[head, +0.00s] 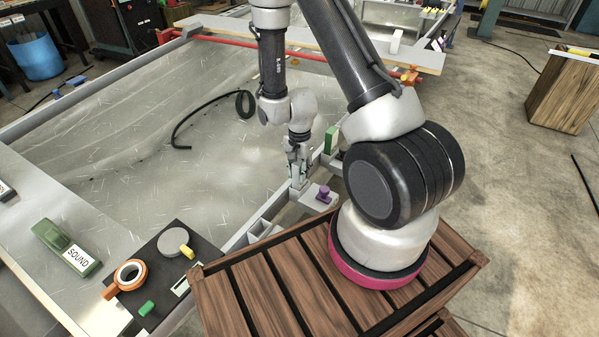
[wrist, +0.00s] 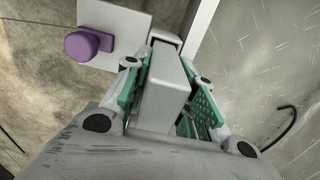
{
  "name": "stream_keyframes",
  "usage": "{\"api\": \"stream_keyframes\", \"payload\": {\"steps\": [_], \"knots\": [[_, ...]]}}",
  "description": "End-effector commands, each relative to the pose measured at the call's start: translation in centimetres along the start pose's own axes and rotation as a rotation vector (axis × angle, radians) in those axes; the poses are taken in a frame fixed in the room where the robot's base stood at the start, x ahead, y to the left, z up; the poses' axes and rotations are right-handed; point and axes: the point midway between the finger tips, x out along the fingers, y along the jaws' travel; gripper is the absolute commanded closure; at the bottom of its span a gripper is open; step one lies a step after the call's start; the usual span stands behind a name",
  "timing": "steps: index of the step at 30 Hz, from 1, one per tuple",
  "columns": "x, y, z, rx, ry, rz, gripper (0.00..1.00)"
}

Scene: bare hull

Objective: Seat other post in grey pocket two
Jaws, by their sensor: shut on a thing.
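My gripper (head: 298,168) is at the hull's near rail, with its fingers pointing down. In the wrist view my gripper (wrist: 166,78) is shut on a pale grey square post (wrist: 163,98), with a green pad on each side of it. The post (head: 297,184) shows only in part below the fingers in the head view. In the wrist view its far end meets a pale square rim (wrist: 165,38) at the rail; I cannot tell how deep it sits. An open grey square pocket (head: 261,229) is on the rail nearer me, with its top clear.
A purple knob (head: 324,191) on a pale plate stands close beside the post; the wrist view also shows the knob (wrist: 88,44). A green block (head: 331,140) stands behind the gripper. A black hose (head: 205,108) lies on the hull sheet. A slatted wooden crate (head: 250,300) is in front.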

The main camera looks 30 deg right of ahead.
Motion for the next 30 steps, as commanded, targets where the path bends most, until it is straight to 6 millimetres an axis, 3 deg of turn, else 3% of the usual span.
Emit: {"api": "stream_keyframes", "payload": {"steps": [13,14,17,26,30], "knots": [[0.9,0.0,0.0,0.000,0.001,-0.001,1.00],[0.9,0.0,0.0,0.000,0.001,-0.001,0.70],[0.9,0.0,0.0,0.000,0.001,-0.001,0.52],[0.8,0.0,0.0,0.000,0.001,-0.001,0.52],[-0.3,-0.1,-0.1,-0.001,0.001,-0.003,0.52]]}}
